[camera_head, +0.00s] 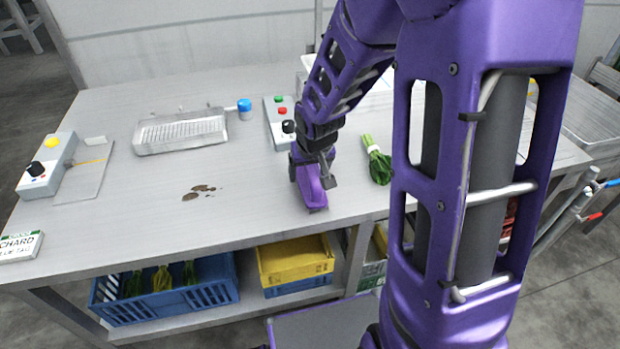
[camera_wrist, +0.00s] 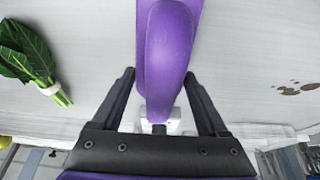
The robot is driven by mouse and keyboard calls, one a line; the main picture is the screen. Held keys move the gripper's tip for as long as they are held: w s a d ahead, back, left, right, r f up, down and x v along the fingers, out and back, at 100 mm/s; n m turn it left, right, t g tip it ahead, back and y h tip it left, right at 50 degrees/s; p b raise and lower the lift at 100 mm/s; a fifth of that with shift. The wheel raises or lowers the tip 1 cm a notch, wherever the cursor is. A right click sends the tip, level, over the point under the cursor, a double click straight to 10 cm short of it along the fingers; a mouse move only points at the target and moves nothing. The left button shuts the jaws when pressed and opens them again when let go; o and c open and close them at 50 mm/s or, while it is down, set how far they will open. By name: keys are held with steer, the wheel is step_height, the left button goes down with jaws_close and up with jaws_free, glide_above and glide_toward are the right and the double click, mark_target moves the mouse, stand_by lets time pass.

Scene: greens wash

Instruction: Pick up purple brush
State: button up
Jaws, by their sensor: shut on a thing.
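The purple brush (camera_head: 311,194) is at the middle of the table, towards its front edge, below my gripper (camera_head: 316,172). In the wrist view the purple brush (camera_wrist: 168,50) runs from the top edge down between the two dark fingers of my gripper (camera_wrist: 160,76). My gripper is shut on the brush. Its bristles are mostly hidden, and I cannot tell whether they touch the table.
Bunched greens (camera_head: 377,162) lie right of the brush, and a brown spill (camera_head: 197,192) lies to its left. A metal drain tray (camera_head: 181,133) and a button box (camera_head: 279,122) stand behind. Blue (camera_head: 215,292) and yellow crates (camera_head: 293,262) sit below.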

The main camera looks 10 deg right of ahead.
steer(key=c, duration=0.3)
steer(key=shift+r, duration=0.1)
step_height(320, 180, up, 10)
steer(key=p, duration=0.2)
steer(key=shift+p, duration=0.4)
steer(key=o, duration=0.8)
steer(key=c, duration=0.5)
